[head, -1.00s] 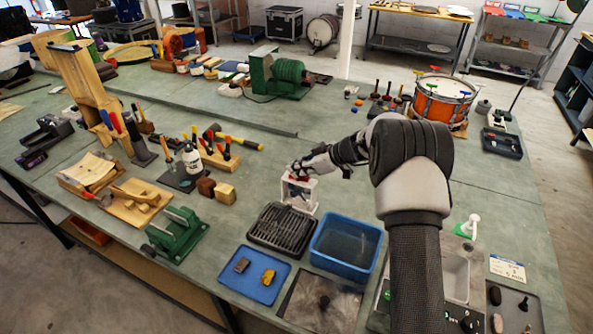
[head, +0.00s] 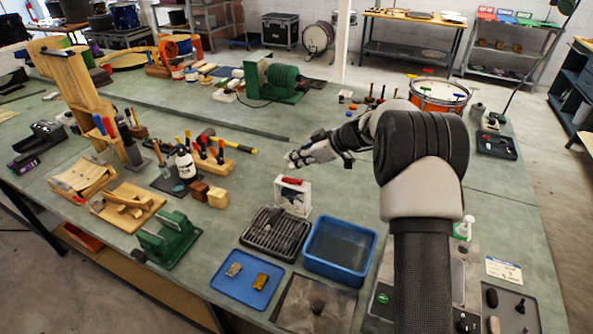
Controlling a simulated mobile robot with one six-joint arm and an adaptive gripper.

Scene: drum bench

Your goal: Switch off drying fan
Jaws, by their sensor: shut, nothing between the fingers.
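A small white box-shaped unit (head: 293,201), which looks like the drying fan, stands on the bench behind a black slatted rack. A red switch (head: 291,181) shows on its top; its on or off position is too small to tell. My gripper (head: 291,162) is shut and empty, above and behind the unit in the picture, apart from the red switch. My arm reaches in from the right and hides part of the bench.
The black slatted rack (head: 264,238) and a blue water tub (head: 330,263) stand close in front of the unit. A blue tray (head: 233,292) holds two small blocks. Wooden blocks (head: 218,198) and hand tools lie to the left. The bench behind my gripper is largely clear.

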